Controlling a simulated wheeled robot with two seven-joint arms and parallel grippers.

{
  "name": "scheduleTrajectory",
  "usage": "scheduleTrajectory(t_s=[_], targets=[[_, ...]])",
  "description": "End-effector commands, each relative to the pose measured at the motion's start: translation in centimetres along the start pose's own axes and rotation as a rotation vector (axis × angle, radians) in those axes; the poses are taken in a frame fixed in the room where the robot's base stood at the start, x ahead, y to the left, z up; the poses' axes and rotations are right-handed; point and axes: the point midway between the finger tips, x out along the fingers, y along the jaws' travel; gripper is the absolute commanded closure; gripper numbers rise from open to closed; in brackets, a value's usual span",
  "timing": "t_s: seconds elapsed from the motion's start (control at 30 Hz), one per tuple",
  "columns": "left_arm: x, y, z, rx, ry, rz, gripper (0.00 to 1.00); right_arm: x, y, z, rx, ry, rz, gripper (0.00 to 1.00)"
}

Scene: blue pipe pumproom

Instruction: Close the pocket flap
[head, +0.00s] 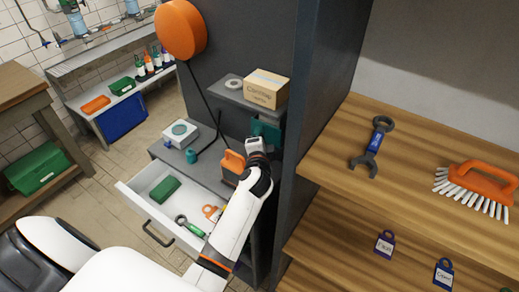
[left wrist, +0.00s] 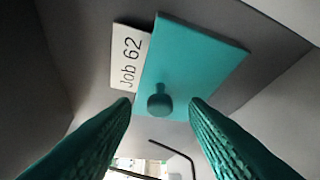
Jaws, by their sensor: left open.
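The pocket flap is a teal panel (left wrist: 200,55) with a round teal knob (left wrist: 159,100) near its lower edge in the left wrist view. A white card reading "Job 62" (left wrist: 126,62) shows beside its left edge. In the head view teal (head: 268,130) shows under the small shelf, partly hidden by my wrist. My left gripper (head: 261,139) is there; in the left wrist view its two teal-padded fingers (left wrist: 160,108) are spread apart, with the knob appearing between their tips. I cannot tell whether they touch it. The flap's exact angle is unclear. My right gripper is not in view.
A small shelf (head: 229,92) with a cardboard box (head: 267,88) is just above my left gripper. An orange-topped item (head: 232,163) stands close beside my wrist. An open drawer (head: 146,205) lies below. A dark cabinet side panel (head: 312,110) rises to the right.

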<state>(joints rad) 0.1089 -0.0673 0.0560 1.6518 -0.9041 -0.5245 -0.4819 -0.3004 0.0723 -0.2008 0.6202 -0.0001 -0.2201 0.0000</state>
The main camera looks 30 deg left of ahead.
Motion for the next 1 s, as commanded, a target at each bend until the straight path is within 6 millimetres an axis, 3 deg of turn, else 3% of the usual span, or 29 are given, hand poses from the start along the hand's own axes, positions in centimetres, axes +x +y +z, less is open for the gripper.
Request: scheduleTrajectory(t_s=[0.5,0.7,1.0], targets=[[-9.6,-0.3,0.0,-0.003,-0.001,-0.002,0.59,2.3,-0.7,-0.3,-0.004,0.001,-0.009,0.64],[-10.9,-0.1,-0.1,0.0,0.001,-0.002,0.59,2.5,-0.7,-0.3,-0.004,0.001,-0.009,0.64],[-10.9,0.0,0.0,0.0,0.001,-0.001,0.59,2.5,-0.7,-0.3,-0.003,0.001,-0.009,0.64]])
